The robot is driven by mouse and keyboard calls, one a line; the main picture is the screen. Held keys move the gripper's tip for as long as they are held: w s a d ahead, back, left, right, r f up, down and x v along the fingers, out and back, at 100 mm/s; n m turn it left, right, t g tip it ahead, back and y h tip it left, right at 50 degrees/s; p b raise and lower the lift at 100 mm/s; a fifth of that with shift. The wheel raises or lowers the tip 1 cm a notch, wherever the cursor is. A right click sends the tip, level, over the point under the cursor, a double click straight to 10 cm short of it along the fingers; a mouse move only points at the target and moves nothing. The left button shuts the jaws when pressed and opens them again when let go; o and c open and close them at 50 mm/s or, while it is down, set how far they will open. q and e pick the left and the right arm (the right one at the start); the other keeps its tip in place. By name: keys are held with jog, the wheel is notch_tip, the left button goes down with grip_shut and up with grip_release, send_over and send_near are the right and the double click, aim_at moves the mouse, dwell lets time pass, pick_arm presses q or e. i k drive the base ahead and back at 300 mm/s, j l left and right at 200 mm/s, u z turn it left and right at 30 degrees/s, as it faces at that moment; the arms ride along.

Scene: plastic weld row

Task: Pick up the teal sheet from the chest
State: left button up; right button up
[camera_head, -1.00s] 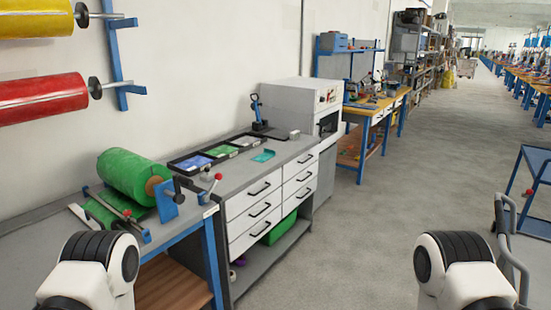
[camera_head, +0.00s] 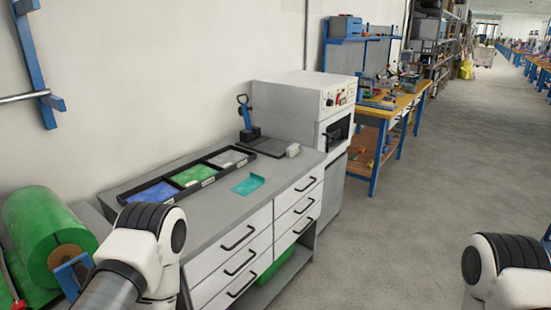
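The teal sheet (camera_head: 249,184) lies flat on the grey top of the chest (camera_head: 217,227), near its front edge and in front of the black sample tray. The chest has white drawers with black handles. My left arm shows at the lower left, in front of the chest's near end. My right arm shows at the lower right, over the floor. Neither gripper's fingers are in the picture, and nothing touches the sheet.
A black tray (camera_head: 177,201) with blue, green and grey sheets lies along the wall side of the chest top. A blue-handled tool (camera_head: 245,115) stands behind. A white machine (camera_head: 307,97) stands at the chest's far end. A green roll (camera_head: 45,232) is at left. Floor at right is clear.

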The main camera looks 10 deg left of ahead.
aim_at(254, 181)
jog(key=i+l+z, duration=0.25)
jog(key=i, duration=0.2)
jog(key=i+z, duration=0.25)
jog(key=i, duration=0.25)
jog(key=i+z, duration=0.25)
jog(key=i, duration=0.2)
jog(key=i+j+z, duration=0.25)
jog(key=i, duration=0.25)
jog(key=i+j+z, duration=0.25)
jog(key=i, duration=0.2)
jog(key=i+j+z, duration=0.25)
jog(key=i, duration=0.2)
jog(key=i+l+u, duration=1.05)
jog(key=l+u, duration=0.15)
